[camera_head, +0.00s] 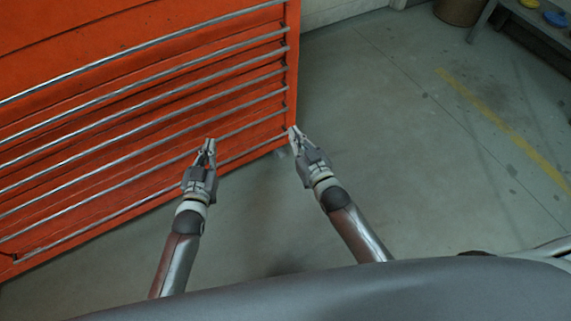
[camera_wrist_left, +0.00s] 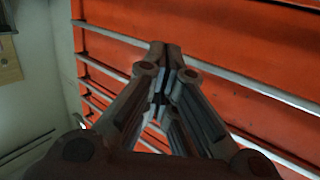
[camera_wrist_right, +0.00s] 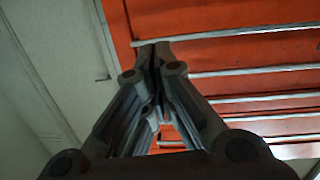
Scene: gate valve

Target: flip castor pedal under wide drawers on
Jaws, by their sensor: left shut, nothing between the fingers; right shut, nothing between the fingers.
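The orange cabinet with wide drawers (camera_head: 130,70) fills the upper left of the head view, with long metal handle rails across its front. It also shows behind the fingers in the left wrist view (camera_wrist_left: 230,50) and the right wrist view (camera_wrist_right: 220,22). My left gripper (camera_head: 210,142) is shut and empty in front of the lower drawers. My right gripper (camera_head: 293,130) is shut and empty by the cabinet's lower right corner. A small pale part (camera_head: 281,153) shows under that corner, just left of the right gripper; I cannot tell whether it is the castor or its pedal.
Grey concrete floor (camera_head: 400,110) lies open to the right of the cabinet, with a worn yellow line (camera_head: 500,125) on it. A brown bin (camera_head: 458,10) and a bench (camera_head: 540,22) stand at the far upper right. A pale wall (camera_head: 335,10) runs behind the cabinet.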

